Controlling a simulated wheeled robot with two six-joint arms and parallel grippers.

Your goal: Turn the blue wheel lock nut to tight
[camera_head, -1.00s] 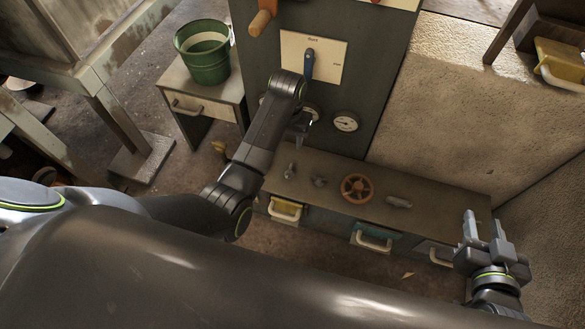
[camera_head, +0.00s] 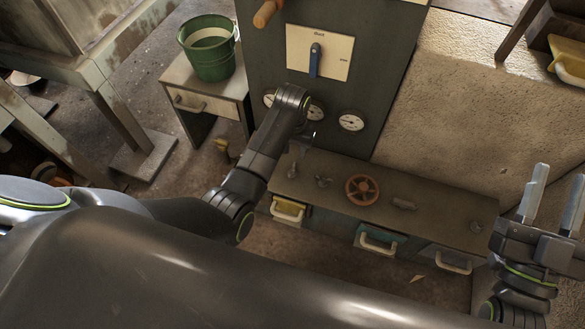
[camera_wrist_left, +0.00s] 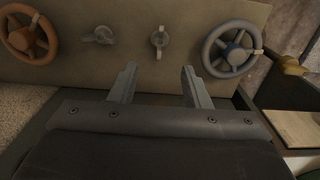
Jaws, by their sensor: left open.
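The blue wheel (camera_wrist_left: 232,50) is at the upper right in the left wrist view; my left arm seems to hide it in the head view. The grey lock nut (camera_wrist_left: 158,42) beside it has a raised wing standing roughly upright in that view. The nut also shows in the head view (camera_head: 292,171). My left gripper (camera_wrist_left: 159,68) is open and empty, with the nut just beyond the gap between its fingertips, apparently not touched. In the head view its arm mostly hides it. My right gripper (camera_head: 560,172) is open and empty at the right edge.
A second grey nut (camera_wrist_left: 101,35) and an orange wheel (camera_wrist_left: 30,39) are on the same bench (camera_head: 440,204). Drawers with handles are below. A panel with a blue lever (camera_head: 315,60) and gauges (camera_head: 351,121) rises behind. A green bucket (camera_head: 209,50) stands on a side cabinet.

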